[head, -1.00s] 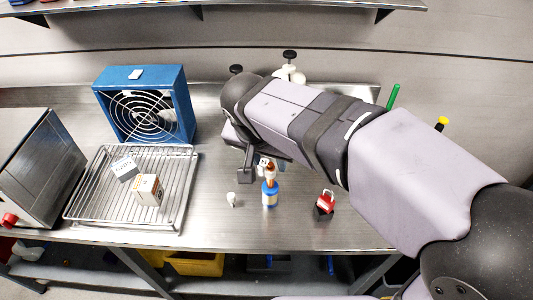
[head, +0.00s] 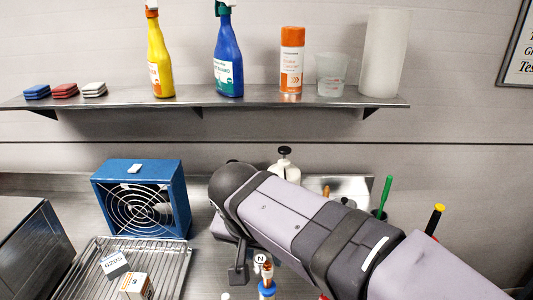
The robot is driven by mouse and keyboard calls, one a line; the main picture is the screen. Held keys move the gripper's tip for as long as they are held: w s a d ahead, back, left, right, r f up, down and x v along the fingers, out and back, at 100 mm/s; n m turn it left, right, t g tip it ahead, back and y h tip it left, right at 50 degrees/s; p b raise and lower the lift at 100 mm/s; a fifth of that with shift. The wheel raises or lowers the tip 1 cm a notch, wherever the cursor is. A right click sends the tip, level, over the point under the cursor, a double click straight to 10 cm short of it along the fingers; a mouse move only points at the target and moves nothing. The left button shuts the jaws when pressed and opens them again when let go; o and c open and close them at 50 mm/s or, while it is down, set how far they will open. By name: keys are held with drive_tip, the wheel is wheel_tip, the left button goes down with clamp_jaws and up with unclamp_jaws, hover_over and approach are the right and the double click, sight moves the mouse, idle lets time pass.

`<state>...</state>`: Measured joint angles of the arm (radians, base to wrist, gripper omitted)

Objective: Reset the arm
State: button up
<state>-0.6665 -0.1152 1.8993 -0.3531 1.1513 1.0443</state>
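My arm, light grey with dark bands, reaches in from the lower right in the head view. Its end is over the steel worktop, right of the blue fan. One dark finger of my gripper (head: 238,273) points down toward the worktop. The rest of the gripper is hidden behind the arm, so I cannot tell its opening or whether it holds anything. A small blue bottle with a brown-orange top (head: 267,288) stands close to the right of the finger, cut by the lower edge.
A blue fan (head: 141,203) and a wire rack (head: 90,262) with two small boxes are left. A metal box (head: 30,245) is far left. A white pump bottle (head: 285,168) and green-handled tool (head: 385,193) stand behind my arm.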

drive_tip(key=s+a+f+n+g+y, duration=0.2)
drive_tip(key=s+f+n, duration=0.3)
drive_tip(key=f+n, duration=0.55)
drive_tip(key=s+d+f+m, duration=0.1)
drive_tip(key=d+f, duration=0.1)
drive_tip(key=d, duration=0.1)
drive_tip(key=s+d+f+m+g+p, duration=0.1)
drive_tip(key=s+d+f, duration=0.1)
drive_tip(key=d, duration=0.1)
drive_tip(key=s+d+f+m, duration=0.1)
drive_tip(key=s+d+f, duration=0.1)
drive_tip(key=d, duration=0.1)
drive_tip(key=shift+s+d+f+g, duration=0.15)
drive_tip(key=shift+d+f+g, duration=0.05)
drive_tip(key=shift+f+g, duration=0.2)
drive_tip(key=d+m+p, duration=0.1)
drive_tip(key=d+m, duration=0.3)
drive_tip(key=d, duration=0.4)
drive_tip(key=shift+s+d+g+h, duration=0.3)
drive_tip(key=shift+s, duration=0.1)
drive_tip(key=shift+m, duration=0.25)
